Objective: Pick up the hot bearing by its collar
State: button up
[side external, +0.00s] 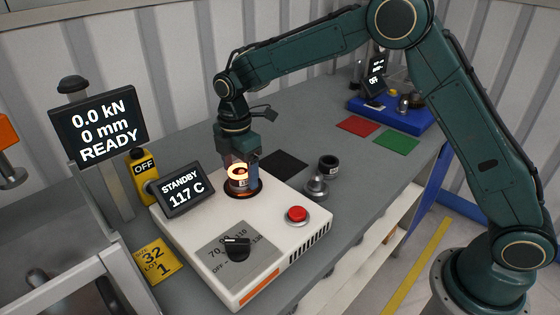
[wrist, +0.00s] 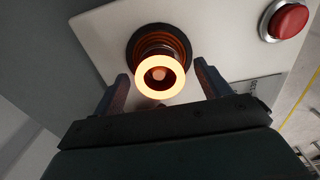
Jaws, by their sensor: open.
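The hot bearing (wrist: 160,76) glows pale orange-yellow as a ring in the wrist view. It sits on top of a ribbed dark orange post in a round dark opening of the white heater box. In the side external view the bearing (side external: 237,172) glows on the heater (side external: 190,235), just under my gripper. My gripper (wrist: 162,85) is open, with one finger on each side of the bearing and a visible gap on both sides. My gripper (side external: 240,165) points down in the side external view. Which part is the collar is hard to tell.
The heater display (side external: 184,190) reads STANDBY 117 C. A red button (side external: 297,214) and a black knob (side external: 236,247) are on the heater. A black mat (side external: 284,165), a dark ring (side external: 328,167) and a metal part (side external: 316,187) lie behind it. Red (side external: 358,126) and green mats (side external: 397,142) lie farther back.

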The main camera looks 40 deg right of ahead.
jog(key=shift+f, duration=0.5)
jog(key=shift+c, duration=0.5)
jog(key=c, duration=1.1)
jog(key=shift+c, duration=0.2)
jog(key=shift+r, duration=0.15)
notch_tip(320, 180, up, 20)
